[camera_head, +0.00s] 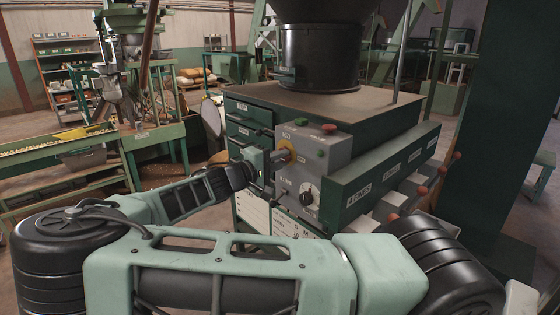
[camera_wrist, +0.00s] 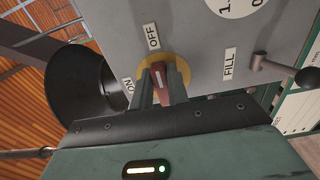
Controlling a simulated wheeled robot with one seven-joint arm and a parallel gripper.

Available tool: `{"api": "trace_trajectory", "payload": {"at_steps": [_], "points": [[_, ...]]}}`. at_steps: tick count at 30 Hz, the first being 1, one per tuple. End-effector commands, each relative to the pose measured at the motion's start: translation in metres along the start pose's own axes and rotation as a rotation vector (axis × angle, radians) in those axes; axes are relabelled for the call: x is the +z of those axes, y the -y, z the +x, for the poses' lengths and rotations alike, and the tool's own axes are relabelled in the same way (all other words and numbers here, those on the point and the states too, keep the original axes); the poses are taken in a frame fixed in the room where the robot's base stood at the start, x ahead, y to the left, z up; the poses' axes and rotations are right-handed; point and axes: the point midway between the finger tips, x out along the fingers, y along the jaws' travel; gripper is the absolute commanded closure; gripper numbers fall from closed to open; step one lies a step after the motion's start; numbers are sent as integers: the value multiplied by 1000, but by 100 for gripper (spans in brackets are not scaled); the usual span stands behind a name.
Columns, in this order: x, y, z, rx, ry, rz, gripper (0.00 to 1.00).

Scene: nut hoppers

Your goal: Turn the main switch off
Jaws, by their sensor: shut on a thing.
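The main switch is on the grey control box (camera_head: 318,150). It has a round yellow plate (camera_head: 290,145) and, in the wrist view, a red handle (camera_wrist: 159,84) with a white mark. In the wrist view an OFF label (camera_wrist: 153,37) is above the plate (camera_wrist: 184,68) and an ON label (camera_wrist: 129,86) is at its left. My gripper (camera_wrist: 162,82) is shut on the red handle, one finger on each side. The handle's far end is on the OFF side in the picture; its exact angle is hard to tell. In the head view my gripper (camera_head: 279,156) covers the handle.
A lever with a dark ball (camera_wrist: 306,77) sits beside the FILL label (camera_wrist: 230,63). The box also carries a black knob (camera_head: 306,195), a red button (camera_head: 329,128) and a green button (camera_head: 301,121). Labelled bins with orange-red knobs line the right side.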

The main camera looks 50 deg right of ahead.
Motion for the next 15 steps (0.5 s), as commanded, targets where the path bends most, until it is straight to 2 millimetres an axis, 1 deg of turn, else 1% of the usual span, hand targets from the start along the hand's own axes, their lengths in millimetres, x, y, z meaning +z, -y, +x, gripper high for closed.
{"api": "trace_trajectory", "payload": {"at_steps": [5, 6, 8, 15], "points": [[1, 1, 0, -2, 2, 2, 100], [1, 1, 0, -2, 2, 2, 78], [1, 1, 0, -2, 2, 2, 62], [0, 1, 0, -1, 1, 1, 62]]}}
